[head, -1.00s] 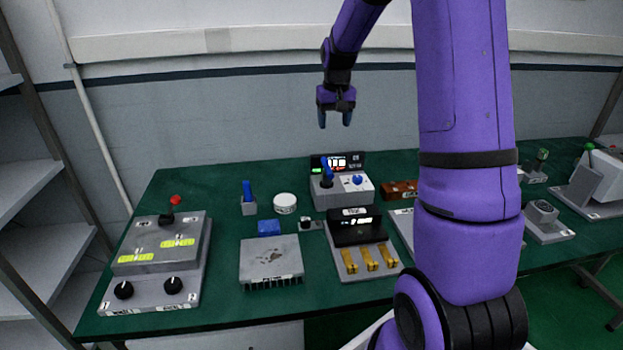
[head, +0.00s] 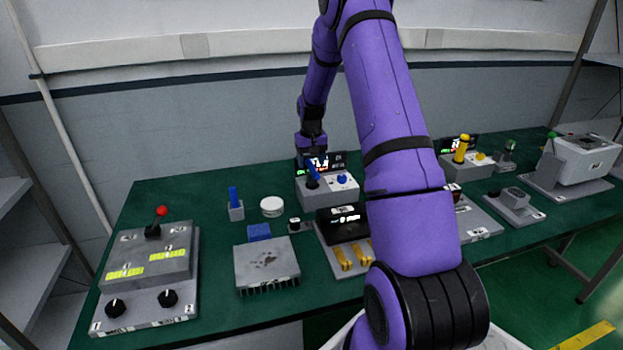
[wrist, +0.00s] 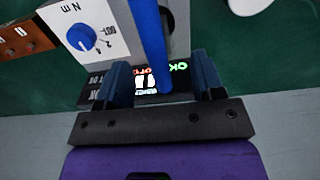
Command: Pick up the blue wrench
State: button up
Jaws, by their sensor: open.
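The blue wrench (head: 313,169) stands tilted in a grey torque stand (head: 341,193) with a blue dial and a lit display. In the wrist view the wrench (wrist: 150,42) is a long blue bar reaching in between my fingers. My gripper (head: 311,153) is above and just behind the wrench in the head view. In the wrist view my gripper (wrist: 160,84) is open, with a finger on each side of the bar and a gap on both sides. How deep the wrench sits between the fingers is hard to tell.
A small holder with a blue upright piece (head: 235,200) and a white round container (head: 271,207) stand left of the stand. A control box with a red-knobbed lever (head: 152,262) is at far left. A yellow-handled stand (head: 466,160) is at right, past my arm.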

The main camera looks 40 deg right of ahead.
aim_at(312, 174)
jog(key=shift+s+d+f, duration=0.1)
jog(key=shift+s+f, duration=0.05)
jog(key=shift+f, duration=2.7)
jog(key=shift+c, duration=0.3)
jog(key=c, duration=1)
